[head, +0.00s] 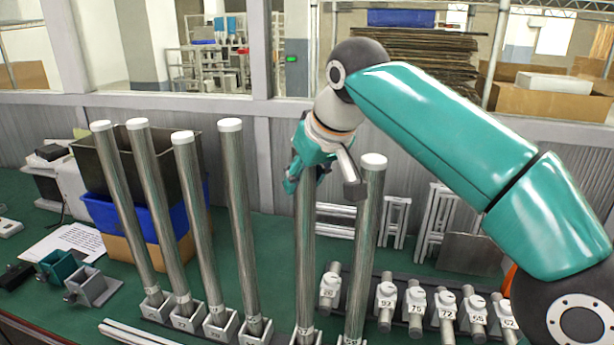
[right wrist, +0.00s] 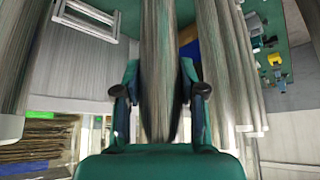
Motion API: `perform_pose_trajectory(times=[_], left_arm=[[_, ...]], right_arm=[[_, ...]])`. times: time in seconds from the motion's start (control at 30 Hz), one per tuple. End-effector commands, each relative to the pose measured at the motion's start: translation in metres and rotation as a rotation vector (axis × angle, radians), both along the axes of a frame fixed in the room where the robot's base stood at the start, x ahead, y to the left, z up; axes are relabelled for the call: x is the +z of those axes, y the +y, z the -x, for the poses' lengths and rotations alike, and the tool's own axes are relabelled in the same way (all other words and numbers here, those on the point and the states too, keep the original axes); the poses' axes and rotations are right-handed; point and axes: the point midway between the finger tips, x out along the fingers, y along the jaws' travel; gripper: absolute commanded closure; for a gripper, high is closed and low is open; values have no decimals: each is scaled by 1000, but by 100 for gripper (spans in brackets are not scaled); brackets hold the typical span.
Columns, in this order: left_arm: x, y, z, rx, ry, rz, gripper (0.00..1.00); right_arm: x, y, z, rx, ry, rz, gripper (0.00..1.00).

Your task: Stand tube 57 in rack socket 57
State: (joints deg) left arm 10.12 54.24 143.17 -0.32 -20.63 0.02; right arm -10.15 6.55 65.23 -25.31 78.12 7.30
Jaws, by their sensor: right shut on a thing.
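My right gripper (head: 306,176) is shut on a tall, ribbed grey metal tube (head: 305,240), close to its top. The tube stands nearly upright. Its lower end runs to the bottom edge of the head view, where a partly cut-off number shows; I cannot tell whether it sits in a socket. In the right wrist view the tube (right wrist: 162,40) passes between the two gripper fingers (right wrist: 160,95). The rack sockets (head: 218,322) are small numbered grey blocks in a row; their numbers are hard to read. My left gripper is not in view.
Several white-capped tubes (head: 240,220) stand to the left in sockets, and one tube (head: 365,250) stands close to the right. A row of numbered fittings (head: 415,298) lies further right. Blue and black bins (head: 100,210) stand behind the left tubes.

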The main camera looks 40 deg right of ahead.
Motion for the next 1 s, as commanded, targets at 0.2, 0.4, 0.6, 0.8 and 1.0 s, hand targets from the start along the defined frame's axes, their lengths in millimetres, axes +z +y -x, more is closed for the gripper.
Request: perform_pose_trajectory(times=[0.2, 0.4, 0.6, 0.8, 1.0], left_arm=[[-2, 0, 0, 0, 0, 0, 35], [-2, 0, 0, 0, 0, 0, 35], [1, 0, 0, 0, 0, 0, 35], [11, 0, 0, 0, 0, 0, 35], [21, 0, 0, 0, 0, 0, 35]], right_arm=[[-1, 0, 0, -1, -4, 0, 49], [-2, 0, 0, -1, -2, 0, 49], [1, 0, 2, 0, 1, 0, 49], [16, 1, 10, 0, 0, 0, 49], [29, 1, 19, 1, -1, -1, 49]])
